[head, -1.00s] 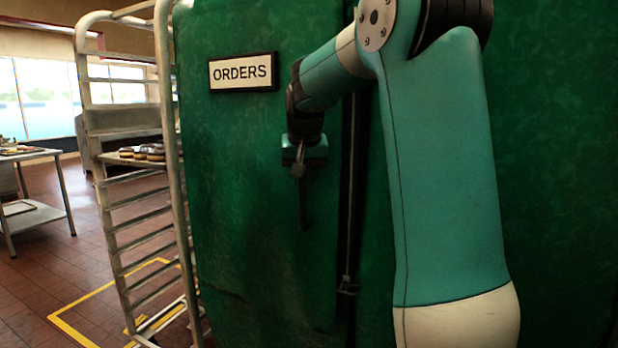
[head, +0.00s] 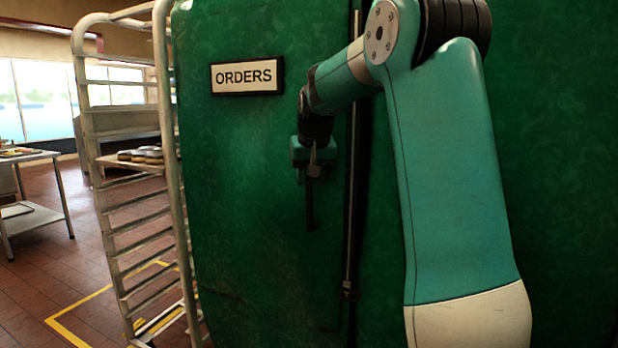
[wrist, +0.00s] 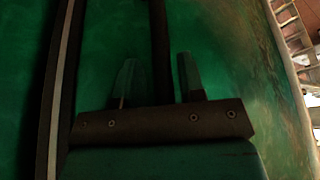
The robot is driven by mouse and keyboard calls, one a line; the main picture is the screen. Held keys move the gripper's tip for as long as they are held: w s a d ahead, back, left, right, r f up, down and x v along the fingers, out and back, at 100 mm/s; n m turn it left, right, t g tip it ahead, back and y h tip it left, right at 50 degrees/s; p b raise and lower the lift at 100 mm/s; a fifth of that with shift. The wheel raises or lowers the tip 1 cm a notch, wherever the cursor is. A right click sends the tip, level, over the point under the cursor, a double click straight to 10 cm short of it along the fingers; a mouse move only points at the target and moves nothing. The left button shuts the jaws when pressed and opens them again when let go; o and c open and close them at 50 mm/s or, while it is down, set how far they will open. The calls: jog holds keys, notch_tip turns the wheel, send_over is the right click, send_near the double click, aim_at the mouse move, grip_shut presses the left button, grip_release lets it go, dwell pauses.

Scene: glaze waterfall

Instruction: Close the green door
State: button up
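The green door (head: 240,190) carries an ORDERS sign (head: 247,76) and a dark upright handle (head: 310,210). A dark vertical strip, the seam (head: 350,235), runs along its right edge; I cannot tell whether the door sits flush there. My gripper (head: 313,172) is at the handle, close to the door face. In the wrist view, my gripper's two fingers (wrist: 158,80) stand apart, with the dark handle bar (wrist: 160,40) showing between them. I see no finger pressed on the bar. My arm hides part of the green surface to the right.
A tall metal rack (head: 135,200) with pastries (head: 143,155) stands just left of the door. A steel table (head: 35,195) is farther left. Tiled floor with yellow lines (head: 75,312) shows around the rack's foot.

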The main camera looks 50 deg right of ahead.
jog(key=shift+s+d+f, duration=0.1)
jog(key=shift+s+f, duration=0.05)
jog(key=shift+s, duration=0.05)
jog(key=p+v, duration=0.1)
jog(key=v, duration=1.6)
jog(key=shift+r, duration=0.35)
jog(key=shift+w, duration=0.15)
jog(key=s+a+f+n+y+p, duration=0.15)
jog(key=a+f+n, duration=0.35)
jog(key=a, duration=0.6)
jog(key=s+a+f+n+y+p, duration=0.1)
jog(key=a+f+n+y, duration=0.15)
jog(key=a+f, duration=0.55)
jog(key=s+a+f+n+g+y+p, duration=0.1)
jog(key=s+a+f+n+g, duration=0.1)
jog(key=s+a, duration=0.6)
jog(key=s+a+f+n+g+y, duration=0.1)
jog(key=s+a+f+n+y, duration=0.1)
jog(key=s+a+f+n, duration=0.3)
jog(key=s+a, duration=0.3)
jog(key=shift+a+g+p, duration=0.35)
jog(key=shift+a+g, duration=0.05)
